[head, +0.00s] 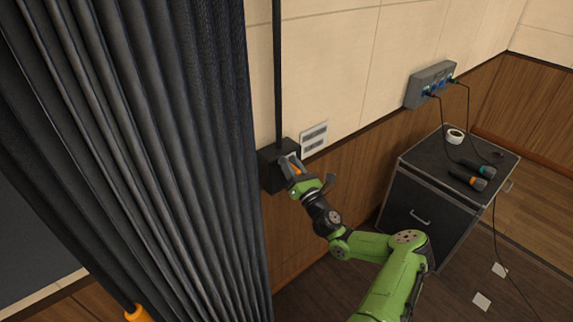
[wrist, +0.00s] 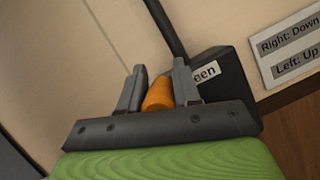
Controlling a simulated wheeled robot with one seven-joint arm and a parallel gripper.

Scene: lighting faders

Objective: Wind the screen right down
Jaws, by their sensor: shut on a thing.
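A black winder box (head: 268,170) is mounted on the wall, just right of the dark curtain. Its label, partly hidden, reads "…een" in the wrist view (wrist: 206,73). My gripper (head: 289,163) is at the box, with its jaws shut on an orange handle (wrist: 159,93). The handle sits between the two grey fingers, and its joint with the box is hidden. A wall sign (wrist: 292,47) beside the box reads "Right: Down" and "Left: Up"; it also shows in the head view (head: 314,138). I cannot make out the screen itself for certain.
A dark pleated curtain (head: 130,130) fills the left. A black pole (head: 277,75) runs up from the box. To the right stands a black cabinet (head: 425,190) with microphones and a tape roll (head: 455,136). A grey socket box (head: 431,84) with cables is on the wall.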

